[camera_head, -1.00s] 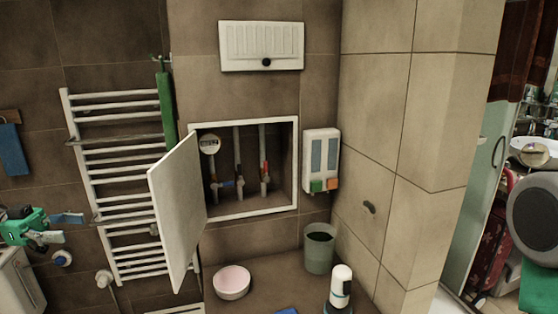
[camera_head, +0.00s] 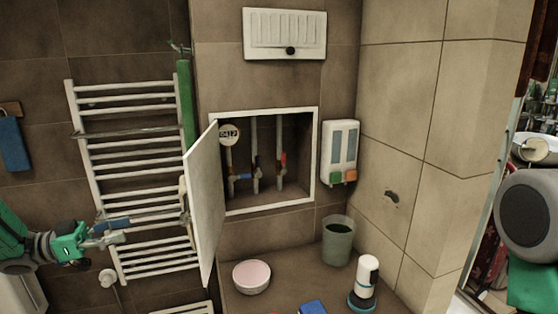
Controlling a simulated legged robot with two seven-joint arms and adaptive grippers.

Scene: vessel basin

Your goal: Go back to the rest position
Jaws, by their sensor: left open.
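My left gripper (camera_head: 122,232) is at the lower left, in front of the towel radiator (camera_head: 125,140), with its fingers pointing right. It is open, and nothing shows between its fingers. It is left of the open white cabinet door (camera_head: 205,215) and apart from it in the picture. My right gripper is not in view. A grey and green part of my right arm seems to show at the right edge.
The open wall recess (camera_head: 265,207) holds pipes with valves and a round meter (camera_head: 229,134). Below stand a pinkish-white bowl (camera_head: 251,277), a grey-green bin (camera_head: 337,243), a white bottle (camera_head: 366,277) and a blue object (camera_head: 312,307). A dispenser (camera_head: 340,152) hangs at right.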

